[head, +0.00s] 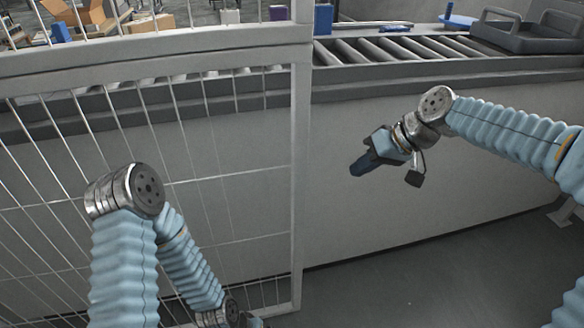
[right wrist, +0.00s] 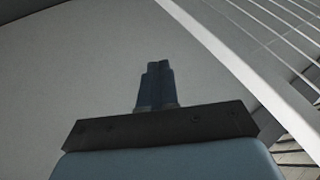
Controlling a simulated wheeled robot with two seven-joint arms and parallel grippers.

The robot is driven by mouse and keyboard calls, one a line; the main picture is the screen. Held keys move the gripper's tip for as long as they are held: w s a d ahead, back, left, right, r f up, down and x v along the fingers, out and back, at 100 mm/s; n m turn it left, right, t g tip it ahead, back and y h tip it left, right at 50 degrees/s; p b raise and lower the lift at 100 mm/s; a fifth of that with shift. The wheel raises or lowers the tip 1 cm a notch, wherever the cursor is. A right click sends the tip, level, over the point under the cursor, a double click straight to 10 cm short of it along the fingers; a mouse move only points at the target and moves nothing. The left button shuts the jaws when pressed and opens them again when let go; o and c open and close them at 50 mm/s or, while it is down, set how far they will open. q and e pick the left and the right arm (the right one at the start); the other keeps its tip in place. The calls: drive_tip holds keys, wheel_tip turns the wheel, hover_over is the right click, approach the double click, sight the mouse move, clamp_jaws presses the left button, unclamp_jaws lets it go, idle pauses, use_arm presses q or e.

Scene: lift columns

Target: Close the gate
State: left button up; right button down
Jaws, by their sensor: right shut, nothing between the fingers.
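The gate (head: 300,180) is a pale metal frame with thin wire mesh. It fills the left half of the head view, and its upright edge stands in front of the conveyor's side wall. Its frame also crosses the upper right of the right wrist view (right wrist: 235,65). My right gripper (head: 360,168) is to the right of that upright, apart from it, shut and empty. Its closed dark blue fingers show in the right wrist view (right wrist: 158,68). My left arm is in front of the mesh; its gripper is at the bottom edge, mostly cut off.
A roller conveyor (head: 400,48) runs behind the gate, with a grey tray (head: 520,38) on it at the right. Cardboard boxes (head: 90,15) are at the back left. The dark floor (head: 400,285) right of the gate is clear.

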drive_tip(key=a+f, duration=0.4)
drive_tip(key=a, duration=0.6)
drive_tip(key=shift+w+f+p, duration=0.2)
drive_tip(key=shift+f+p, duration=0.15)
drive_tip(key=shift+p, duration=0.05)
